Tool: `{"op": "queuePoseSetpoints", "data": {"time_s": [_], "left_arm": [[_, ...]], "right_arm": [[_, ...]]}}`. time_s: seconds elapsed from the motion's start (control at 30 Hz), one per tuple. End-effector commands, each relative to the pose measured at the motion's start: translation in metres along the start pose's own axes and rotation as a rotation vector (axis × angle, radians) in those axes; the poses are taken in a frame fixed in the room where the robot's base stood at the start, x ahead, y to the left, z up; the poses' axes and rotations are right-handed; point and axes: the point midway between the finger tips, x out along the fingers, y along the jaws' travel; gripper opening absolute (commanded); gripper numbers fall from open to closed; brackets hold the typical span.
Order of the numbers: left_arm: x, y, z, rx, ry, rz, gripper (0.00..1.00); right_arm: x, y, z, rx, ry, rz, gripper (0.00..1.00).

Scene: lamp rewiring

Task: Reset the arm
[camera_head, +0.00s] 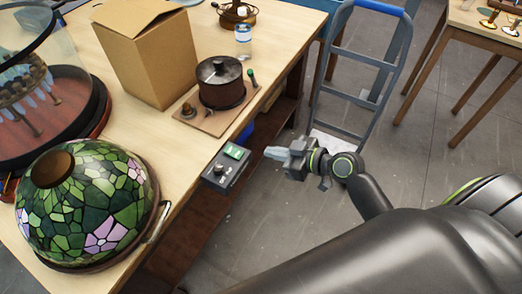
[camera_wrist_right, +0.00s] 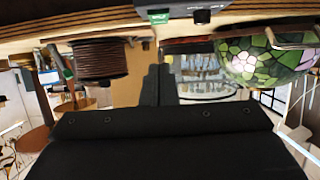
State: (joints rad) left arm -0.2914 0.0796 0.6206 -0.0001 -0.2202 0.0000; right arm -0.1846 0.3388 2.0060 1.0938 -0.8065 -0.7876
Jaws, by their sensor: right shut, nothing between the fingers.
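My right gripper (camera_head: 277,153) is shut and empty in the head view. It hangs over the gap to the right of the workbench (camera_head: 280,50), with its fingertips toward the bench. A small grey control box (camera_head: 227,168) with a green display sits at the bench's front edge, a short way left of the fingertips and apart from them. In the right wrist view the closed dark fingers (camera_wrist_right: 158,85) stand at the centre with nothing between them. My left arm and gripper do not show.
A green and pink stained-glass lampshade (camera_head: 85,205) sits at the bench's near left. A cardboard box (camera_head: 148,55), a dark round pot-like thing (camera_head: 220,82) on a board and a small bottle (camera_head: 243,42) stand farther back. A hand truck (camera_head: 362,75) stands behind my gripper.

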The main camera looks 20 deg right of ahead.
Motion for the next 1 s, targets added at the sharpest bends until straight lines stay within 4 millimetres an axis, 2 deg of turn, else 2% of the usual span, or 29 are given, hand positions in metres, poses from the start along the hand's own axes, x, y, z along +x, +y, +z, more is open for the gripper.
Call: {"op": "queuePoseSetpoints", "data": {"time_s": [0.07,0.2,0.4,0.77,0.87,0.97,1.0], "left_arm": [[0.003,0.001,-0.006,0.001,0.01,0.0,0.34],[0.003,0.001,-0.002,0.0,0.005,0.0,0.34],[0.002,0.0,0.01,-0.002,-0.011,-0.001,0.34],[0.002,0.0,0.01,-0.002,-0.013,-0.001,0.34],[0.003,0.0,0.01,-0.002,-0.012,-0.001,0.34],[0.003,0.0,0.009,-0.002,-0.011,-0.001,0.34],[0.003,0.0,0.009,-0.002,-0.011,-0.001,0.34]], "right_arm": [[-0.006,0.0,0.003,0.0,-0.002,0.0,0.0],[-0.01,-0.001,0.002,0.0,0.0,-0.002,0.0],[-0.011,-0.001,0.002,0.001,0.0,-0.002,0.0],[-0.01,0.001,0.004,0.005,-0.004,0.003,0.0],[-0.006,0.009,0.023,0.04,-0.036,0.034,0.0],[0.0,0.025,0.067,0.114,-0.112,0.106,0.0],[0.002,0.032,0.091,0.152,-0.153,0.143,0.0]]}}
